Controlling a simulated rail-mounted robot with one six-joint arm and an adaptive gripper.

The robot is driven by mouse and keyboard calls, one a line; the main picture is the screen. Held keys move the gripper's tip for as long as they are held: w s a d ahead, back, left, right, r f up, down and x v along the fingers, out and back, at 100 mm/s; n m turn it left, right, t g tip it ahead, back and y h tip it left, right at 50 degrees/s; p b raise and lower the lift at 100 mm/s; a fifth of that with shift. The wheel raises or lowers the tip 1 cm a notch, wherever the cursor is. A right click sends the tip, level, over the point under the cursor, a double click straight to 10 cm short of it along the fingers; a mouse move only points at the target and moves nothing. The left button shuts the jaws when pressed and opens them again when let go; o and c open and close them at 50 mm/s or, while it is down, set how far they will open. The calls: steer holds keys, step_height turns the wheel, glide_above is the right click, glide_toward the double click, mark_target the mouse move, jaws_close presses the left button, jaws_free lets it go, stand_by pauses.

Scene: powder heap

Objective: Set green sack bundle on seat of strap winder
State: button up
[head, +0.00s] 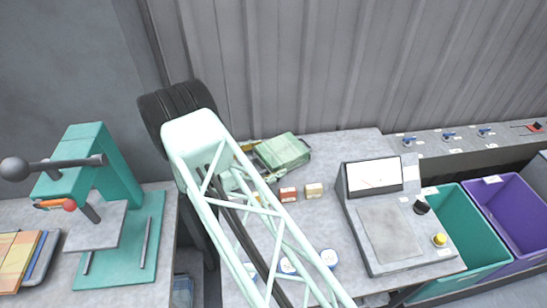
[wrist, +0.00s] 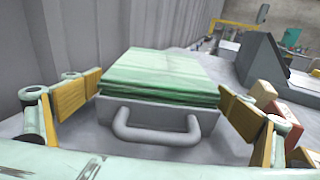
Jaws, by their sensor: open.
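The green sack bundle (head: 284,150) is a flat pale-green stack lying on the bench near the back wall. In the wrist view the bundle (wrist: 163,75) rests on a grey base with a U-shaped handle facing me. My gripper (wrist: 160,92) is open, with one yellow finger pad on each side of the bundle; I cannot tell whether they touch it. In the head view my arm hides most of the gripper. A teal machine (head: 90,140) with a ball-ended lever and a grey plate (head: 96,226) stands at left; I cannot tell surely whether it is the strap winder.
A grey console (head: 398,238) with a screen and buttons stands right of the bundle. Small red (head: 289,194) and tan (head: 314,190) blocks lie in front of the bundle. Teal (head: 455,205) and purple (head: 512,205) bins are at right. A gap separates the left table from the bench.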

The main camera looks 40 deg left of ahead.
steer(key=v, duration=1.1)
steer(key=shift+a+b, duration=0.1)
steer(key=shift+b, duration=0.3)
steer(key=shift+o, duration=0.4)
steer(key=shift+w+r+b, duration=0.15)
steer(key=shift+r+b, duration=0.05)
steer(key=shift+b, duration=0.15)
